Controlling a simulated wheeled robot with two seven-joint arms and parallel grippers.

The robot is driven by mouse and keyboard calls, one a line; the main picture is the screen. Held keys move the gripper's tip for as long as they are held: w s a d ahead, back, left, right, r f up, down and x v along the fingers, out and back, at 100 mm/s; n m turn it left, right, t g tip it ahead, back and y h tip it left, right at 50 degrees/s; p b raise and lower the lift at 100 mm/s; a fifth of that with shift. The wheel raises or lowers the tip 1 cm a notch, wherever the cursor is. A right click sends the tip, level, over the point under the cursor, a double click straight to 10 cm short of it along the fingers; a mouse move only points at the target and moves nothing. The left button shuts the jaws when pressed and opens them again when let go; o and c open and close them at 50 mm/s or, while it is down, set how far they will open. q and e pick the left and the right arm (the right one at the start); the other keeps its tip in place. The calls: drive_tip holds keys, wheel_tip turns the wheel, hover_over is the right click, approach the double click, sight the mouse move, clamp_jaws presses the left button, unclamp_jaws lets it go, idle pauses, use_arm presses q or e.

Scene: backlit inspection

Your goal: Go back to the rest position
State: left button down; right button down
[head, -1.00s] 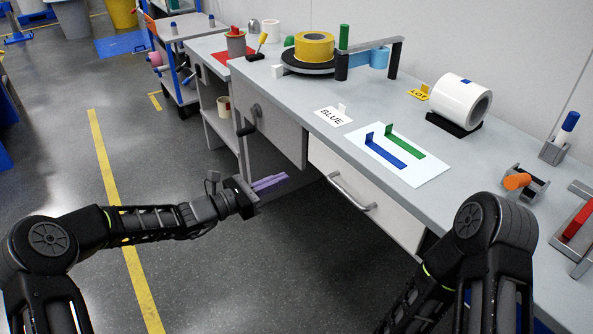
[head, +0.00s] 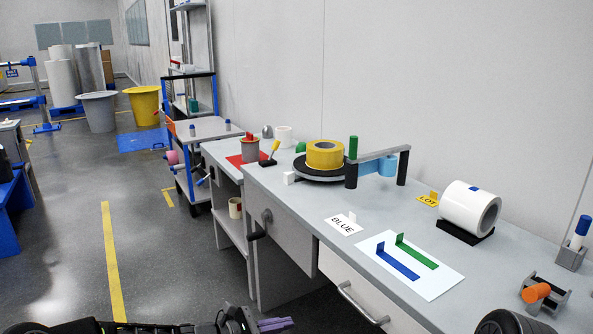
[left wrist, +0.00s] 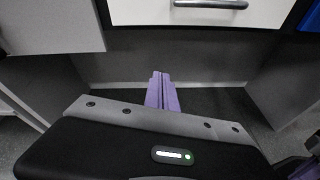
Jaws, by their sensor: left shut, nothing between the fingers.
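My left gripper (head: 275,324) shows at the bottom edge of the head view, low in front of the workbench (head: 300,215) and apart from it. Its purple fingers lie together with nothing between them. In the left wrist view the left gripper (left wrist: 162,92) points toward the dark space under the bench, below a white drawer (left wrist: 200,12) with a metal handle. Most of the left arm is cut off by the lower edge of the head view.
On the bench are a yellow tape roll (head: 325,154) on a black turntable, a white sheet (head: 440,278) with blue and green strips, a BLUE card (head: 343,224) and a white film roll (head: 470,207). A cart (head: 205,128) stands behind. Open floor (head: 165,260) lies to the left.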

use_arm(q)
drive_tip(key=s+a+f+m+g+y, duration=0.3)
drive_tip(key=s+f+m, duration=0.4)
drive_tip(key=s+f, duration=0.55)
drive_tip(key=s+a+f+m+g+y, duration=0.25)
drive_tip(key=s+f+m+y, duration=0.35)
drive_tip(key=s+f, duration=0.6)
drive_tip(key=s+d+m+g, duration=0.1)
drive_tip(key=s+d+m, duration=0.1)
drive_tip(key=s+m, duration=0.65)
drive_tip(key=s+r+n+p, duration=0.2)
drive_tip(key=s+r+p, duration=0.1)
drive_tip(key=r+p, duration=1.4)
drive_tip(key=shift+r+p, duration=0.35)
drive_tip(key=shift+r, duration=0.1)
